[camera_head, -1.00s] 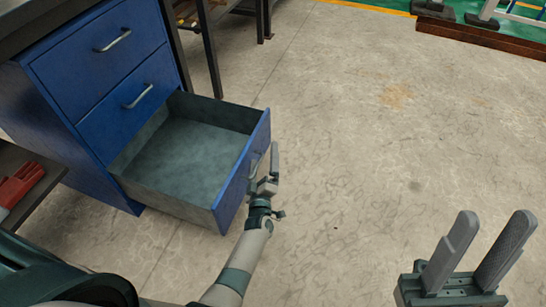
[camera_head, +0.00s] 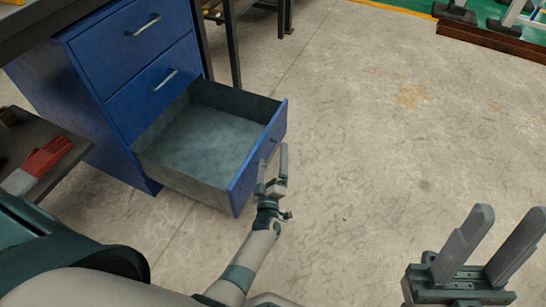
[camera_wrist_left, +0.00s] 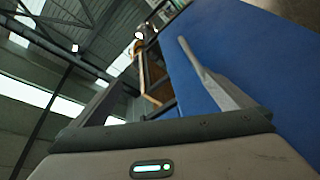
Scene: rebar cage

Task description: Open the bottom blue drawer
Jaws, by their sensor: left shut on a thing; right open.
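The blue cabinet's bottom drawer (camera_head: 243,182) stands pulled far out, and its grey inside is empty. My left gripper (camera_head: 273,168) is at the outer face of the drawer front, shut on its handle. The handle is mostly hidden by the fingers. In the left wrist view the fingers (camera_wrist_left: 150,75) stand beside a large blue panel (camera_wrist_left: 235,55); the handle cannot be made out there. My right gripper (camera_head: 508,235) is open and empty, over the floor at the lower right, far from the drawer.
Two upper drawers (camera_head: 150,80) of the cabinet are shut. A low dark shelf (camera_head: 75,150) with a red-and-grey glove-like item (camera_head: 42,163) is at the left. Dark table legs (camera_head: 232,45) stand behind the cabinet. The concrete floor (camera_head: 370,150) to the right is clear.

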